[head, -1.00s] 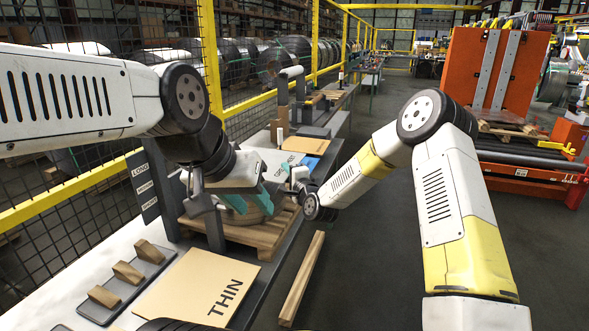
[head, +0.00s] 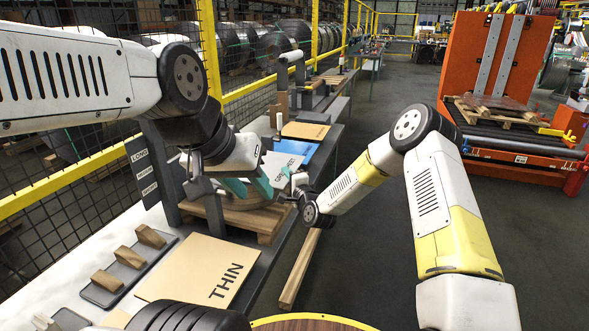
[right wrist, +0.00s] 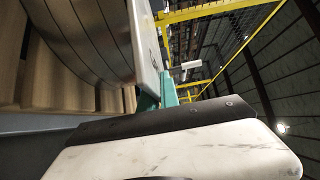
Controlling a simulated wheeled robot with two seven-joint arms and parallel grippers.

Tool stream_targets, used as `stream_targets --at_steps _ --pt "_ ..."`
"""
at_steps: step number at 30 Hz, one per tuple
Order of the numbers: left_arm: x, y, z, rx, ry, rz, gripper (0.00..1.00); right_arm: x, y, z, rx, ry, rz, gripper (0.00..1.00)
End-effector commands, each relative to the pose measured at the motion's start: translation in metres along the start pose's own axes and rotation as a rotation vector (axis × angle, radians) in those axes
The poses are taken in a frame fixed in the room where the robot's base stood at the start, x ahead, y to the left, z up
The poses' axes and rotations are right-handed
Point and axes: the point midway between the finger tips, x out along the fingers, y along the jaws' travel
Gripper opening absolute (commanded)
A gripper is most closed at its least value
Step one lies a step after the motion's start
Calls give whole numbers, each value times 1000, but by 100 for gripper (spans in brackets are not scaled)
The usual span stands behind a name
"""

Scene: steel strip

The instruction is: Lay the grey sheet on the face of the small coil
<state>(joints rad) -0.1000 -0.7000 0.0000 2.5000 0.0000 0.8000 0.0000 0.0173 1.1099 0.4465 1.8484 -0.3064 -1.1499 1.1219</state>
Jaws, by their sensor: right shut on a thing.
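The small coil (head: 254,221) lies flat on a wooden pallet on the bench, largely hidden by my left gripper. The grey sheet (head: 272,163), pale with dark lettering, shows behind the teal fingers. In the right wrist view, the sheet (right wrist: 146,45) is seen nearly edge-on, close beside the coil's face (right wrist: 88,38); I cannot tell if they touch. My right gripper (head: 284,177) is shut on the sheet's edge; its teal fingers (right wrist: 160,96) show in the wrist view. My left gripper (head: 250,188) is over the coil, its teal fingers apart.
A tan card marked THIN (head: 203,268) and a grey tray (head: 128,268) with wooden wedges lie on the near bench. A blue sheet (head: 298,148) and another tan card (head: 305,131) lie beyond. A wooden beam (head: 300,270) is beside the bench. A yellow-framed fence runs behind.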

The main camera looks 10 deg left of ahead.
Motion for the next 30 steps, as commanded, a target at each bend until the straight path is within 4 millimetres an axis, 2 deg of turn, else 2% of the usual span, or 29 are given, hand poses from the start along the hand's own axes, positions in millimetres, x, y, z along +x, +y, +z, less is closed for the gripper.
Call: stream_targets --at_steps 22,24,27,30 --pt "0 0 0 0 0 0 36 0 7 0 1 0 -1 0" --pt "0 0 0 0 0 0 36 0 7 0 1 0 -1 15" --pt "0 0 0 0 0 0 36 0 7 0 1 0 -1 31" --pt "0 0 0 0 0 0 36 0 7 0 1 0 -1 31"
